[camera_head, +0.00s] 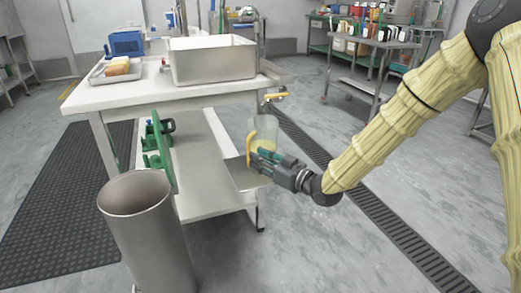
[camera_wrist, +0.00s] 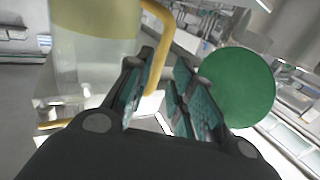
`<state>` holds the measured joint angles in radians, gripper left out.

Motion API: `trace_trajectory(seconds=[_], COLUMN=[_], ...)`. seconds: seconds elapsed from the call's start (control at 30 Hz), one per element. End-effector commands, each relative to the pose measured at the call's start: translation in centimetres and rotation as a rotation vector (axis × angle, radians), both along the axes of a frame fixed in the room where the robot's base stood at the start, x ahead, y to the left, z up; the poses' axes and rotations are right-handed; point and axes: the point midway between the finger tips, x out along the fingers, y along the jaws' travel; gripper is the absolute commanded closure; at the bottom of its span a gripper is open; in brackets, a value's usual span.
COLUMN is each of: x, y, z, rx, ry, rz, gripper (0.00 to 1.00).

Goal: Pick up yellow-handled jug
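The clear jug (camera_head: 264,128) with a yellow handle (camera_head: 252,142) is at the right end of the white table's lower level, beside my gripper (camera_head: 258,163). In the wrist view the jug (camera_wrist: 95,60) fills the upper left, with a yellowish band near the top of the picture. Its handle (camera_wrist: 166,30) runs down toward the gap between the fingertips of my gripper (camera_wrist: 166,62). The fingers are apart, and the handle's lower part is partly hidden by the left finger. I cannot tell whether they touch the handle.
A green grinder (camera_head: 158,150) stands left of the jug; a round green disc (camera_wrist: 236,88) shows right of my fingers. A tall metal bin (camera_head: 150,235) stands in front. A metal tub (camera_head: 212,62) and a tray (camera_head: 115,72) are on the white table (camera_head: 150,92).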

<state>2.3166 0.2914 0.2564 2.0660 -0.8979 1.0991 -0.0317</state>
Motion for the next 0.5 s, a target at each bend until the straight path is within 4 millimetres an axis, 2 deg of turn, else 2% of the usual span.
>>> trace_trajectory(seconds=[0.33,0.5], x=[2.1,3.4], y=[2.1,3.4], z=[-0.8,-0.5], rx=[-0.001,-0.001], ry=[-0.003,-0.002], rz=[0.002,0.001], gripper=[0.77,0.77])
